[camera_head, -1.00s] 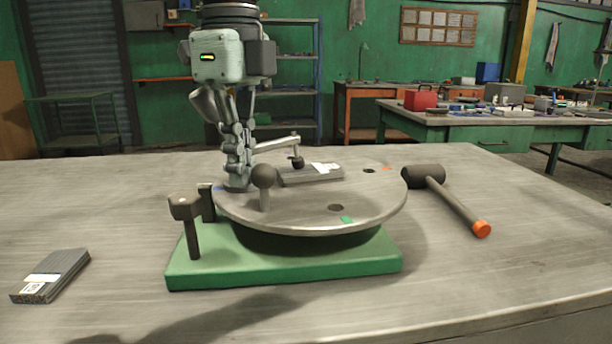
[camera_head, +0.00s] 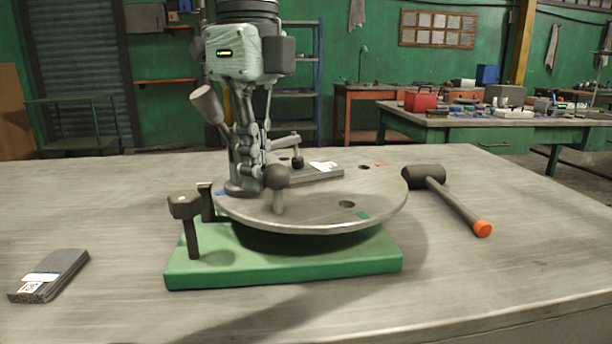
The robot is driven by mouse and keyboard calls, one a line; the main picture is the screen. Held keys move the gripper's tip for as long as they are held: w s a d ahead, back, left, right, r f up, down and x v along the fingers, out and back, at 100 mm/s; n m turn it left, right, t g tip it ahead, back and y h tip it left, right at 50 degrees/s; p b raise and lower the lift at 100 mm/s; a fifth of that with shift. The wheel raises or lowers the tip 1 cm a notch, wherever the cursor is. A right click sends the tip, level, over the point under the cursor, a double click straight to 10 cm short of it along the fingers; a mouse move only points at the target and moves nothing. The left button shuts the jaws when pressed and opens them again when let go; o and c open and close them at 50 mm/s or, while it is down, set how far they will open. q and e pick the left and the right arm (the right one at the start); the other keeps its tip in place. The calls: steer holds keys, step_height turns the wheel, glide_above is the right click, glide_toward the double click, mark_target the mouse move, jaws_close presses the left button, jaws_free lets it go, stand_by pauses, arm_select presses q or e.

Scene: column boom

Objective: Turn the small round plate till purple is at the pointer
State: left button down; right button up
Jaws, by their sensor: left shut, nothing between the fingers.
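The small round plate (camera_head: 320,205) is a grey disc on a green base (camera_head: 285,268). It has a dark ball knob (camera_head: 277,178) on a stem near its front left. A blue mark (camera_head: 220,193) is at the left rim, a green mark (camera_head: 362,215) at the front right and an orange-red mark (camera_head: 378,164) at the back right. A dark upright piece (camera_head: 207,203) at the left rim may be the pointer. My left gripper (camera_head: 250,186) is shut and points down over the plate, just left of the knob; contact is unclear. My right gripper is not in view.
A grey bar (camera_head: 318,175) with a white label lies on the plate, below a clamp arm. A dark T-handle (camera_head: 188,225) stands on the base's left. A mallet (camera_head: 450,198) lies to the right, a labelled grey block (camera_head: 50,274) at the front left. The front right table is clear.

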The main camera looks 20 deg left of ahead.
mark_target(288, 176)
arm_select(q)
steer(key=shift+d, duration=0.5)
steer(key=shift+d, duration=0.9)
steer(key=shift+w+d, duration=0.1)
steer(key=shift+d, duration=0.65)
steer(key=shift+w+d+p, duration=0.25)
steer(key=shift+d+p, duration=0.25)
steer(key=shift+d, duration=0.35)
